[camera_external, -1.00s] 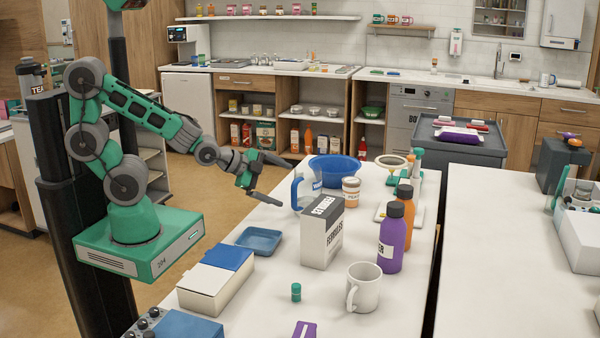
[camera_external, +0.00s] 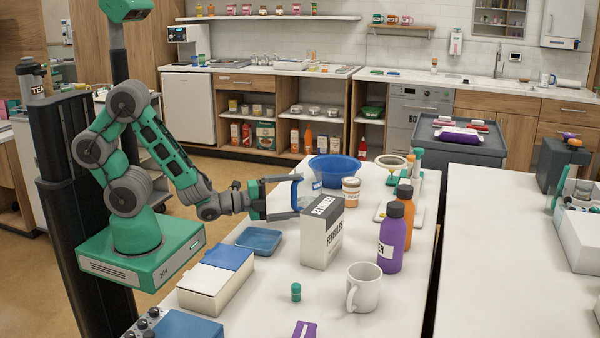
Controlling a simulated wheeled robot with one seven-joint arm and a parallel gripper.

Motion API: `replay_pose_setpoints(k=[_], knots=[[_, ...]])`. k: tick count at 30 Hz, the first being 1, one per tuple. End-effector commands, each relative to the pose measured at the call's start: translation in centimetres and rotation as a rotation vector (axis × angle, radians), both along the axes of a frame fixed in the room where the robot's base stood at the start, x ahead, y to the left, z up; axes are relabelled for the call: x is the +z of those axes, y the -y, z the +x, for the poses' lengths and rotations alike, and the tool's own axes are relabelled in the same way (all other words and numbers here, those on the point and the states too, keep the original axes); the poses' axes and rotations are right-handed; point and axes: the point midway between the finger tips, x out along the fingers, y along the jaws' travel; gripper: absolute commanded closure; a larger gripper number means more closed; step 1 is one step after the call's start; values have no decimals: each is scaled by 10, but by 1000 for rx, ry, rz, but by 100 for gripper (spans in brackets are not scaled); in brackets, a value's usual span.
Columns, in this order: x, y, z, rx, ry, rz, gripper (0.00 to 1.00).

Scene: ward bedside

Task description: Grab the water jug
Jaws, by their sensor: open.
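The water jug (camera_external: 312,186) stands on the white table behind the ferrules box. It has a pale body and a blue handle on its left side. The box hides its lower right part. My gripper (camera_external: 290,197) is open and level, pointing right at the jug's handle. One finger shows on the far side of the handle and one on the near side. I cannot tell whether either finger touches it.
The grey-and-white ferrules box (camera_external: 322,232) stands close in front of the jug. A blue bowl (camera_external: 335,172) is behind it, and an orange-labelled jar (camera_external: 351,191) is to its right. A blue tray (camera_external: 259,241) lies below my forearm.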

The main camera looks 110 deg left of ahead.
Motion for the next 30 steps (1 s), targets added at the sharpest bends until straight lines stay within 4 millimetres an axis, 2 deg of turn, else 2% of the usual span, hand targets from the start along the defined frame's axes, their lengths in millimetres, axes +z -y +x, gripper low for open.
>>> replay_pose_setpoints(k=[4,12,30], knots=[[0,-6,8,1,0,-1,0],[-1,-7,10,0,1,-2,1],[-1,-7,10,1,0,-2,50]])
